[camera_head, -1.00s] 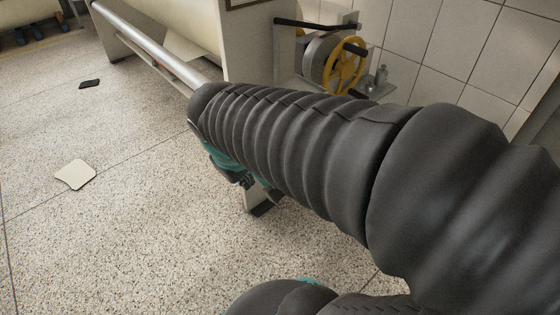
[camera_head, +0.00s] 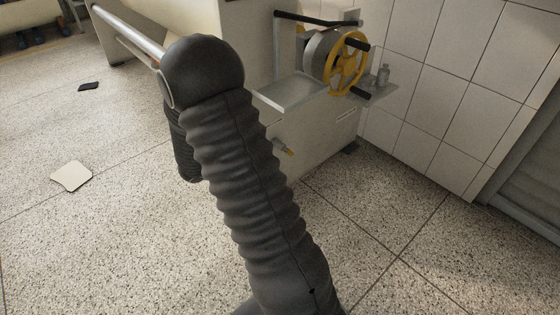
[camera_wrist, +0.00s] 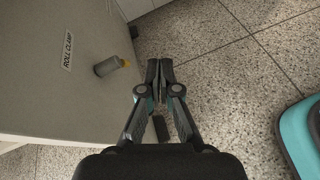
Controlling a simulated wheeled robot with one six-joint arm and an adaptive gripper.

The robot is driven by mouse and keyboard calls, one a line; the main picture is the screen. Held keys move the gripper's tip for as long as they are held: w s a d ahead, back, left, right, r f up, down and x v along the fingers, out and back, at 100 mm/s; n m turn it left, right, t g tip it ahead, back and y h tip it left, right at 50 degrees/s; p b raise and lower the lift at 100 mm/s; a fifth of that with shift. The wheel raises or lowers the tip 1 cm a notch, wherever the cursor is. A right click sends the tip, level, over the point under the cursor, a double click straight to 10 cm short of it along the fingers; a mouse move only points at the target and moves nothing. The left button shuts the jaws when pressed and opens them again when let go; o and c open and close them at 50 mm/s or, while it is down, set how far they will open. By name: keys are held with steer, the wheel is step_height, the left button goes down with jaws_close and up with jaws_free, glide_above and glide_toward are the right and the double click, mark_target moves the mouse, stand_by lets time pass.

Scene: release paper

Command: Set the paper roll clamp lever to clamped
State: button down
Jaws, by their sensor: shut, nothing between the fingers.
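The roll clamp lever (camera_wrist: 106,67) shows in the wrist view as a short grey cylinder with a yellow tip. It sticks out of a light panel beside a "ROLL CLAMP" label (camera_wrist: 68,51). In the head view the lever (camera_head: 281,147) juts from the lower side of the machine, just right of my arm. My gripper (camera_wrist: 160,70) is shut and empty, its fingertips to the right of the lever's yellow tip and apart from it in the picture. The depth between them is unclear. My gripper is hidden behind my arm in the head view.
Above the lever stands a machine with a yellow handwheel (camera_head: 346,63) and a grey ledge (camera_head: 288,93). A tiled wall (camera_head: 440,70) is behind it. A metal roller bar (camera_head: 128,32) runs left. The speckled floor (camera_head: 400,235) in front is clear.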

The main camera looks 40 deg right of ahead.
mark_target(284, 148)
steer(key=w+d+f+n+t+h+b, duration=0.1)
steer(key=w+f+n+t, duration=0.2)
steer(key=f, duration=0.5)
steer(key=w+f+n+t+h+b, duration=0.1)
steer(key=w+f+n+t, duration=0.1)
steer(key=w+f+n, duration=0.45)
steer(key=d+f+m, duration=0.1)
steer(key=d, duration=1.2)
steer(key=shift+w, duration=0.25)
steer(key=shift+m, duration=0.25)
